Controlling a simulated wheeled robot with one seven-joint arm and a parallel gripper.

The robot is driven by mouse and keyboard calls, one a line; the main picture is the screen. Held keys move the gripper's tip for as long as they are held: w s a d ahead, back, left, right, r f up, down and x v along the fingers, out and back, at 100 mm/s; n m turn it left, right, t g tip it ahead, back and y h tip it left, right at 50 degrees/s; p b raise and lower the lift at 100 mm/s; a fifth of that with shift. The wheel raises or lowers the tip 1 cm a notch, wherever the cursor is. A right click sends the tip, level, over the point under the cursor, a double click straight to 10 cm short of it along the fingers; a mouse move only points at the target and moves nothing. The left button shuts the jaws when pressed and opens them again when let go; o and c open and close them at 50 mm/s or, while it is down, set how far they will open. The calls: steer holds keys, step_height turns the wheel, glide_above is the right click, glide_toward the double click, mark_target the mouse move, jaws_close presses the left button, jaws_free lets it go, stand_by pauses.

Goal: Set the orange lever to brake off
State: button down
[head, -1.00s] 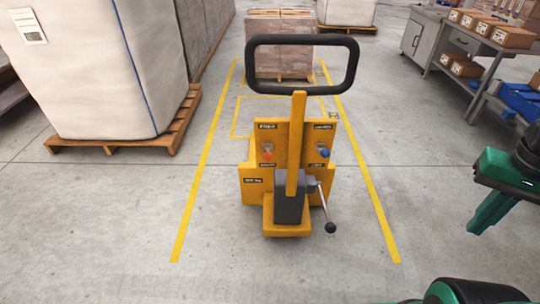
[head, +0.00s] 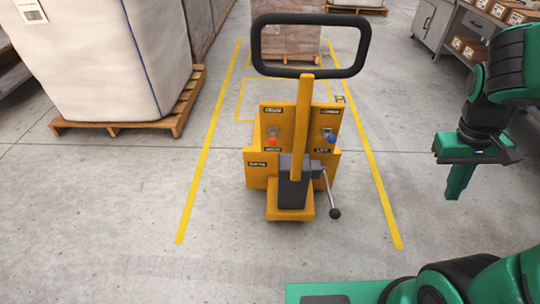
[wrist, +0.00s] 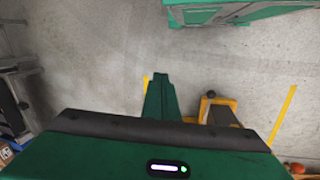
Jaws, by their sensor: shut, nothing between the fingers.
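The orange lever (head: 272,142) is a small orange-red knob on a pale plate, on the left half of the yellow truck's upright panel. The label print beside it is too small to read surely, and so is its exact setting. The yellow truck (head: 257,172) stands on the floor ahead. My gripper (head: 457,192) is shut and empty, pointing down over bare floor, well to the right of the truck and apart from it. In the wrist view the shut fingers (wrist: 163,95) show, with part of the truck (wrist: 216,104) beyond. I cannot make out the lever there.
A blue-knobbed lever (head: 331,139) sits on the panel's right half. A black loop handle (head: 311,72) rises above, and a grey crank (head: 334,213) sticks out to the right. A white bulk bag (head: 105,65) on a pallet stands left. The floor between gripper and truck is clear.

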mark_target(273, 139)
steer(key=w+a+f+n+t+h, duration=0.3)
steer(key=w+a+f+n+h, duration=0.15)
steer(key=w+a+n, duration=0.35)
steer(key=w+a+f+n+t+h, duration=0.3)
steer(key=w+a+f+n, duration=0.3)
steer(key=w+n, duration=0.25)
steer(key=a+f+n+t+y, duration=0.35)
steer(key=a+n, duration=0.25)
steer(key=a, duration=0.3)
steer(key=a+f+n+t+y, duration=0.2)
steer(key=a+n+t, duration=0.2)
steer(key=a+n, duration=0.45)
steer(key=a+f+n+t+y, duration=0.3)
steer(key=a+n, duration=0.2)
steer(key=a, duration=0.6)
steer(key=w+d+r, duration=0.1)
steer(key=w+r, duration=0.1)
steer(key=w, duration=0.8)
steer(key=shift+w+d, duration=0.25)
steer(key=shift+d, duration=0.1)
